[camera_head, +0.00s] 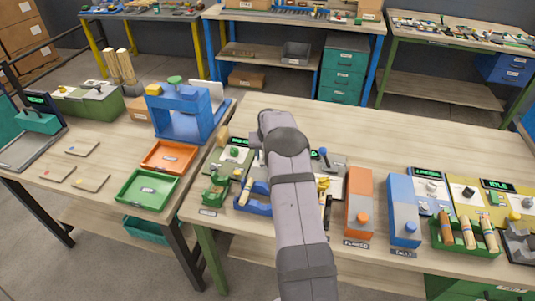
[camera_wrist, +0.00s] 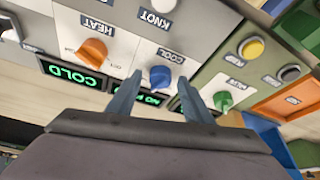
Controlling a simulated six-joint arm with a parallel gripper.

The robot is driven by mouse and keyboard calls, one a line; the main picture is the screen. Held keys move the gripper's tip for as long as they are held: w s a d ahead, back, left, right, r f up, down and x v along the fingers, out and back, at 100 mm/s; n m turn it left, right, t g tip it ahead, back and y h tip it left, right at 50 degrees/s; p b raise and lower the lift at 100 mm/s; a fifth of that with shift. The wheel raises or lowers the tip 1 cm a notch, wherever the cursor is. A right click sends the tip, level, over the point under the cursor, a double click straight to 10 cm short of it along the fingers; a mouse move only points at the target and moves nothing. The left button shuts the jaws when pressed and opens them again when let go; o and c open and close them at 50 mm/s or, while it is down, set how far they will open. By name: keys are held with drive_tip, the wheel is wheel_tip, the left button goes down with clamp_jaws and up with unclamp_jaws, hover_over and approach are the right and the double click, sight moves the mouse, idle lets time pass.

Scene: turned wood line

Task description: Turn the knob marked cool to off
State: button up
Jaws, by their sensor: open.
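The blue knob (camera_wrist: 160,78) sits on a pale panel by a label reading COOL (camera_wrist: 171,55), upside down in the wrist view. Its pointer setting and any off mark are too small to read. My gripper (camera_wrist: 160,81) is open and empty. Its two fingertips appear on either side of the blue knob; whether they reach around it or stop short of it I cannot tell. A green-lit display (camera_wrist: 140,97) below the knob is partly covered by a finger. In the head view my arm hides the gripper and much of the panel.
An orange knob (camera_wrist: 92,51) labelled HEAT and a green knob (camera_wrist: 223,101) flank the blue one. A display (camera_wrist: 75,77) reads COLD. Orange (camera_head: 359,202) and blue (camera_head: 404,211) boxes stand right of my arm.

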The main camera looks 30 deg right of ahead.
drive_tip(key=shift+c, duration=0.3)
drive_tip(key=c, duration=1)
drive_tip(key=shift+f+n+b, duration=0.1)
drive_tip(key=shift+n+b, duration=0.2)
drive_tip(key=shift+b, duration=0.05)
drive_tip(key=n+b, duration=0.1)
drive_tip(key=n+y+b, duration=0.1)
drive_tip(key=n, duration=0.1)
drive_tip(key=n+b, duration=0.1)
drive_tip(key=b, duration=0.1)
drive_tip(key=shift+d+f+t+y, duration=0.15)
drive_tip(key=shift+d+t+y, duration=0.15)
drive_tip(key=shift+y, duration=0.1)
drive_tip(key=n+y+b, duration=0.1)
drive_tip(key=n, duration=0.2)
drive_tip(key=shift+d+r+n+y, duration=0.15)
drive_tip(key=shift+n+y, duration=0.1)
drive_tip(key=shift+n, duration=0.4)
drive_tip(key=shift+a+r+n+y, duration=0.1)
drive_tip(key=shift+n+y, duration=0.15)
drive_tip(key=shift+n, duration=0.4)
drive_tip(key=shift+p, duration=0.3)
drive_tip(key=shift+s, duration=0.1)
